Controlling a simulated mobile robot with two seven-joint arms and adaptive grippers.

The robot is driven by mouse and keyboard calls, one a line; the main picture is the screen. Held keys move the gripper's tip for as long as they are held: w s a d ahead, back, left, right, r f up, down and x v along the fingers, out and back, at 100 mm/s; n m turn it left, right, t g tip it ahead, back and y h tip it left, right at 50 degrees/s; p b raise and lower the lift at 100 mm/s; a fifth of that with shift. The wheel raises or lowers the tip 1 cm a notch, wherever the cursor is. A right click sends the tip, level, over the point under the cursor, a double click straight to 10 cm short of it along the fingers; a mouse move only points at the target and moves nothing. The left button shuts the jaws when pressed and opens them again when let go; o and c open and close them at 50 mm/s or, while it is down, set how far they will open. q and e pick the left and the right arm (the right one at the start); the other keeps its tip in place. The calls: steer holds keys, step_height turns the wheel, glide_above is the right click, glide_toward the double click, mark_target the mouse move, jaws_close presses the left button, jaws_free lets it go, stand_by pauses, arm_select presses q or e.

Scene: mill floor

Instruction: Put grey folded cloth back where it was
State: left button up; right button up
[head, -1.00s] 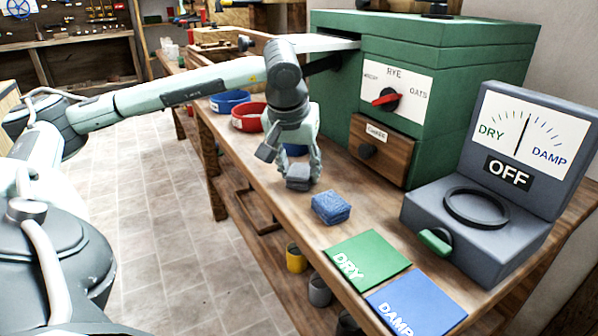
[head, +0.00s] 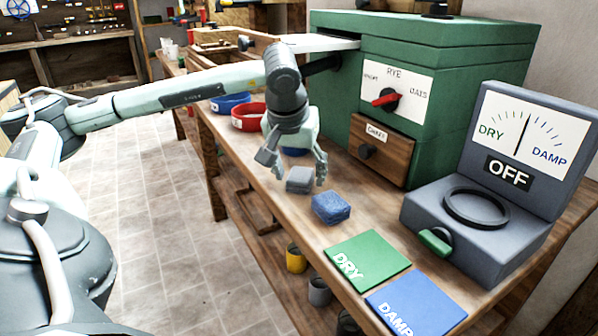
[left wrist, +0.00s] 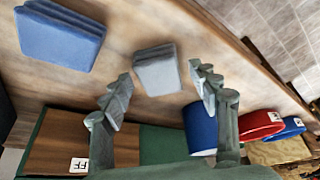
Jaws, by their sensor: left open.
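The grey folded cloth (head: 300,180) lies on the wooden workbench, just left of the blue folded cloth (head: 331,208). My left gripper (head: 299,174) is open above the grey cloth, with a finger to either side of it. In the left wrist view the grey cloth (left wrist: 157,70) shows just beyond and between the spread fingertips (left wrist: 161,78), with clear gaps on both sides. The blue cloth (left wrist: 60,36) is at the upper left there. My right gripper is not in view.
Green DRY (head: 368,258) and blue DAMP (head: 416,305) mats lie toward the front. A grey meter box (head: 470,235) reads OFF. A green machine (head: 440,95) stands behind. Red (head: 247,117) and blue (head: 229,102) rings sit farther left along the bench.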

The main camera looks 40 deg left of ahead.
arm_select(q)
steer(key=v, duration=1.1)
steer(key=shift+r+p, duration=0.4)
steer(key=shift+p, duration=0.05)
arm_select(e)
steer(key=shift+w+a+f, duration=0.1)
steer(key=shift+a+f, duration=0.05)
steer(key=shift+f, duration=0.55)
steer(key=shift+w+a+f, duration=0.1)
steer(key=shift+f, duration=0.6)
